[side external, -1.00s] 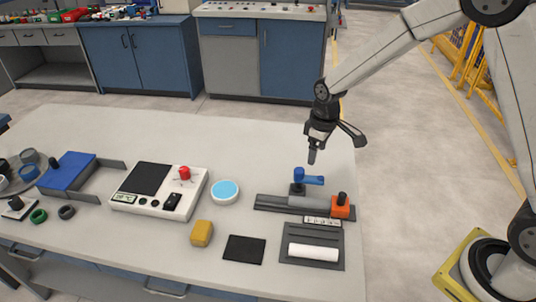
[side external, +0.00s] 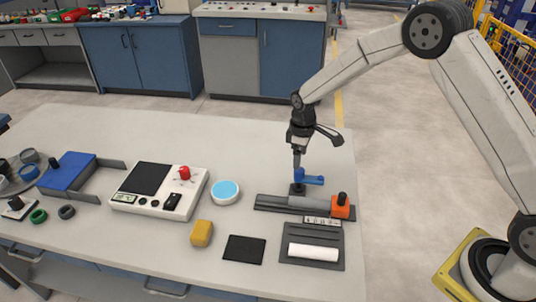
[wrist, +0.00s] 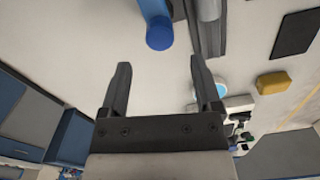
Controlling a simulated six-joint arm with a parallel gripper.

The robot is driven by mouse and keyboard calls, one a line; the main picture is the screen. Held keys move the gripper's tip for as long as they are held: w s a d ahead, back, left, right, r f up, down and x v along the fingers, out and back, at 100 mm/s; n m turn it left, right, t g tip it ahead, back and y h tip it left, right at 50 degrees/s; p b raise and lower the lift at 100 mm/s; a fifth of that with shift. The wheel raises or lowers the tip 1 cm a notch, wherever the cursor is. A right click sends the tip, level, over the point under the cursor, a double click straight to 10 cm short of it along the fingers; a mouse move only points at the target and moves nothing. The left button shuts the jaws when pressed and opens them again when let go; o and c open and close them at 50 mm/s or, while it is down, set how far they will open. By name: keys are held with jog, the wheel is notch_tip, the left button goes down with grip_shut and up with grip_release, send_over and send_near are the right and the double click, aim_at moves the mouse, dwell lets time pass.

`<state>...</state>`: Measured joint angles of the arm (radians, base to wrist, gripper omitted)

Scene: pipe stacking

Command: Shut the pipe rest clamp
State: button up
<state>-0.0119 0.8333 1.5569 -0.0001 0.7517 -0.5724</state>
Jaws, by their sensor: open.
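The pipe rest (side external: 265,203) is a dark rail near the right end of the table, with a grey pipe (side external: 308,203) lying along it. Its clamp has a blue handle (side external: 312,180) on a dark post, pointing right. An orange block (side external: 342,210) with a black knob sits at the rail's right end. My gripper (side external: 297,162) is just above the blue handle, pointing down. In the wrist view my gripper (wrist: 160,66) is open and empty. The blue handle (wrist: 158,32) shows just beyond and between the fingertips. Whether a finger touches it I cannot tell.
In front of the rest is a dark tray (side external: 288,260) with a white roll. To its left are a black pad (side external: 244,249), a yellow block (side external: 202,233), a round light-blue dish (side external: 225,192) and a white control box (side external: 120,203). The table behind the rest is clear.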

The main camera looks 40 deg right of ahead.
aim_at(299, 170)
jog(key=shift+f, duration=3.05)
jog(key=shift+c, duration=0.2)
